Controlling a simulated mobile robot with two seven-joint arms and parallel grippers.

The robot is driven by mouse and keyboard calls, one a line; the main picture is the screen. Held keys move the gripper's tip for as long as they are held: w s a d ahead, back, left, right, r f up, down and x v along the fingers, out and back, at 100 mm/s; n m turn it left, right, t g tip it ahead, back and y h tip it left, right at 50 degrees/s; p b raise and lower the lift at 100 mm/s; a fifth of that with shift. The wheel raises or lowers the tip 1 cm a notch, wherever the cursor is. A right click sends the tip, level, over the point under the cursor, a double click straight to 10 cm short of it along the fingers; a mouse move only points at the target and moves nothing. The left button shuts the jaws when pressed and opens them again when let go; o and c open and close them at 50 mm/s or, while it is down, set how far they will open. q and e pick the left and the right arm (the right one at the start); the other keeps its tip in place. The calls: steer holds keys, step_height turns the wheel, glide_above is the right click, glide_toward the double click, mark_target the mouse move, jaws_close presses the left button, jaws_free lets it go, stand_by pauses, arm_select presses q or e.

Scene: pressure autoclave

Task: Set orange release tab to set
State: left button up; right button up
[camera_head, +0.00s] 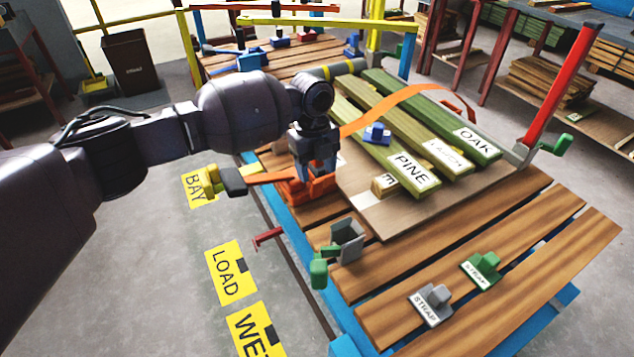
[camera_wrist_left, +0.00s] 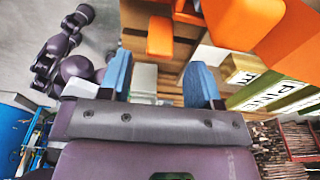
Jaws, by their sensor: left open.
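An orange ratchet body (camera_head: 312,188) sits at the left edge of the wooden table, with a flat orange bar (camera_head: 268,178) sticking out to its left. In the left wrist view a small orange tab (camera_wrist_left: 160,36) shows beyond the fingers, beside larger orange parts (camera_wrist_left: 262,28). I cannot tell which of these is the release tab, or its setting. My left gripper (camera_head: 314,163) points down over the ratchet body and hides part of it. Its blue fingertips (camera_wrist_left: 163,82) are apart with nothing orange between them. Whether they touch the ratchet is unclear. My right gripper is not in view.
An orange strap (camera_head: 385,108) arches over boards marked PINE (camera_head: 408,172) and OAK (camera_head: 470,142). A blue block (camera_head: 377,133) sits on the boards. A grey cup-like part (camera_head: 347,240) and two STRAP pieces (camera_head: 433,304) lie nearer. A red post (camera_head: 562,85) stands at right.

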arm_select(q)
steer(key=shift+w+a+r, duration=0.1)
steer(key=shift+r, duration=0.9)
steer(key=shift+w+a+r, duration=0.1)
steer(key=shift+r, duration=0.9)
